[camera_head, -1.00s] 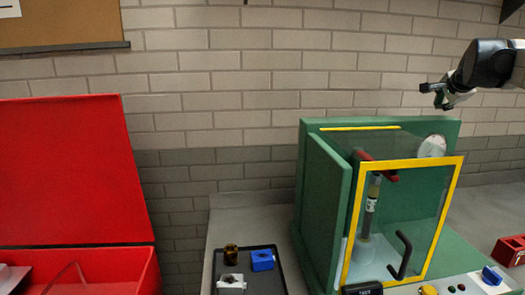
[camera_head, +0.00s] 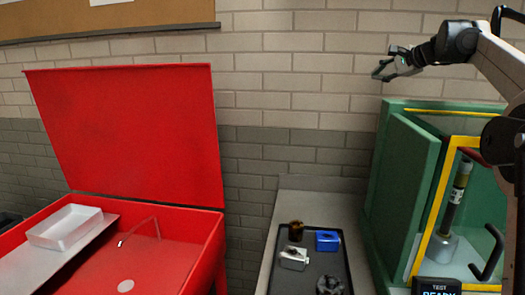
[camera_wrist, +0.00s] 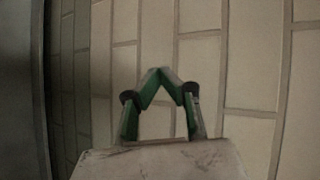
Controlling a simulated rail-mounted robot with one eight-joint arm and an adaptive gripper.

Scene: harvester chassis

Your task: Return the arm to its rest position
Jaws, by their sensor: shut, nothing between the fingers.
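My gripper (camera_head: 380,74) is at the upper right in the head view, raised in front of the brick wall and above the left part of the green cabinet. My arm reaches in from the right edge. In the wrist view my gripper (camera_wrist: 160,72) has its green fingers meeting at the tips, shut and empty, with only brick wall beyond them. Nothing touches the gripper. My arm hides part of the cabinet's right side.
The green cabinet (camera_head: 403,165) has a yellow-framed clear front with a black handle and a cylinder (camera_head: 456,195) inside. A dark tray (camera_head: 327,265) holds several small parts. A red bin (camera_head: 205,245) with its lid (camera_head: 130,130) raised stands left. The air between lid and gripper is free.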

